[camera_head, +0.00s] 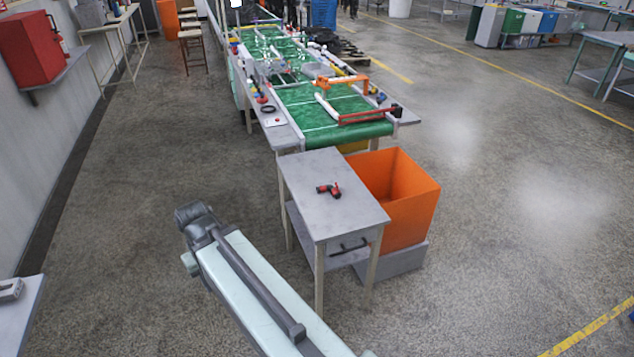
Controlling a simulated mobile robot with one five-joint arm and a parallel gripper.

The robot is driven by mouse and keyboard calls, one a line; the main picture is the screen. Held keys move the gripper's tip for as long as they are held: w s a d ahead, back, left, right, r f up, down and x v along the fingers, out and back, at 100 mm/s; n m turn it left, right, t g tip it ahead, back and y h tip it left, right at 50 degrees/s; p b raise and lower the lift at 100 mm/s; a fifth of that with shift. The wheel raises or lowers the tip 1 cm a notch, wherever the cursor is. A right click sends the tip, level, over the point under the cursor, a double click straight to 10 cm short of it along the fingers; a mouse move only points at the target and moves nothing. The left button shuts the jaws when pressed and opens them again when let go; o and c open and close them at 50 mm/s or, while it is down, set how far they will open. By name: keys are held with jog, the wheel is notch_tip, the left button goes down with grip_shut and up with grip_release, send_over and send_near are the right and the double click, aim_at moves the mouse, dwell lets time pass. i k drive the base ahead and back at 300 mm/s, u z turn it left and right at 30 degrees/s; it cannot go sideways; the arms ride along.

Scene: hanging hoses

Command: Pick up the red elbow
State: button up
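The red elbow (326,189) is a small red piece with a dark part. It lies near the middle of the top of a small grey table (308,174). Nothing else shows on that tabletop. My pale arm link reaches up from the bottom of the view, left of and in front of the table, and ends in a grey joint. My gripper does not show, so its opening cannot be seen.
An orange bin (408,205) stands on a grey base against the table's right side. A long green-topped conveyor (345,130) runs behind the table. Bare floor lies left and right.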

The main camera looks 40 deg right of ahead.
aim_at(325, 188)
jog(key=z, duration=0.75)
jog(key=k, duration=0.55)
jog(key=z, duration=0.5)
jog(key=i, duration=0.5)
jog(key=k, duration=0.55)
jog(key=u, duration=0.3)
jog(key=i, duration=0.5)
jog(key=u, duration=0.65)
jog(key=i, duration=1.4)
jog(key=u, duration=0.6)
jog(key=k, duration=0.5)
jog(key=u, duration=0.05)
